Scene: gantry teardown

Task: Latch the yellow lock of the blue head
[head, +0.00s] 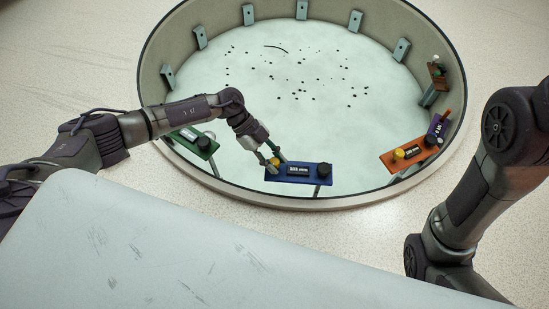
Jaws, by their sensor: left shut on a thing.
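The blue head (285,178) sits at the near inner wall of the round pit, with a pale label and a black knob (324,170) on its right. My left gripper (272,164) is at the head's left end, shut on the yellow lock. Only a little yellow shows between the fingers, so how the lock is turned cannot be told. My right arm stands at the right edge of the view, but its gripper is out of the picture.
The round pit wall (160,52) carries several grey brackets. A green head (193,143) is to the left. An orange head (412,158) with a yellow lock (399,154) and a purple part (437,127) are to the right. Dark bits lie on the pale pit floor (250,110).

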